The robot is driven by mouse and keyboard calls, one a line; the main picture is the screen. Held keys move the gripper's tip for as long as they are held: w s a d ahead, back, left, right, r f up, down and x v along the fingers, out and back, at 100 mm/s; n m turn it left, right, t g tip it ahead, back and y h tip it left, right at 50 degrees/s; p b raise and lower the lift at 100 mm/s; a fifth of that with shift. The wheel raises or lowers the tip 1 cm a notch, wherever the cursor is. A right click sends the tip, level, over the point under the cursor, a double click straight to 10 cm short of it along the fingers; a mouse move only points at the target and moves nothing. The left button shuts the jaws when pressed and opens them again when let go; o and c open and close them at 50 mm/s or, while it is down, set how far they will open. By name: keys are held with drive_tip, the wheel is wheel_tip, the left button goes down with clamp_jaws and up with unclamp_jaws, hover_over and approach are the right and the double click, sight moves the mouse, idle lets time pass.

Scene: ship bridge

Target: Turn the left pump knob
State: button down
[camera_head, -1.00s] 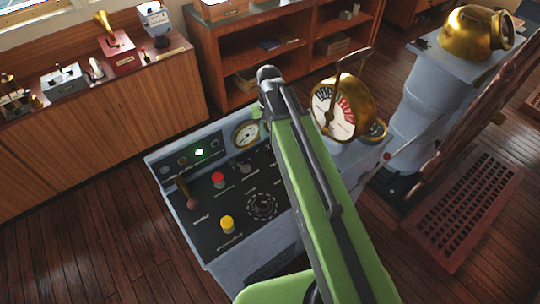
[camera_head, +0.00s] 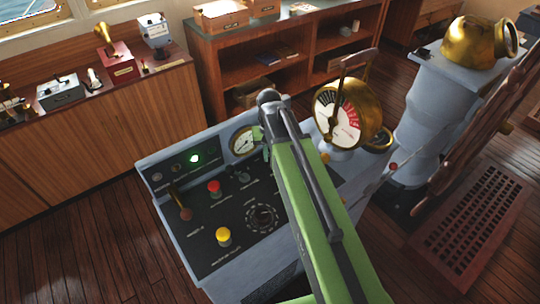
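The grey control console (camera_head: 150,160) stands in front of me with a black sloped panel. On the panel are a red button (camera_head: 214,187), a yellow button (camera_head: 223,235), a round black dial (camera_head: 262,217) with a ring of marks, and a lever with a brown ball end (camera_head: 185,213). A small dark control (camera_head: 243,177) sits right of the red button. The panel labels are too small to read, so I cannot tell which one is the left pump knob. My green arm covers the right part of the panel. My gripper is hidden.
A green lamp (camera_head: 194,158) and a round gauge (camera_head: 243,141) are on the console's upright back. A brass telegraph (camera_head: 340,113) with a handle stands at its right. A grey pedestal (camera_head: 425,110) and a wooden wheel (camera_head: 480,130) stand farther right. Wood floor lies open at left.

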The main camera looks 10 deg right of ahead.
idle(0.5)
drive_tip(key=n, duration=0.5)
drive_tip(key=shift+n, duration=0.4)
drive_tip(key=n, duration=0.6)
idle(0.4)
drive_tip(key=c, duration=1.5)
unclamp_jaws()
drive_tip(key=shift+o, duration=0.2)
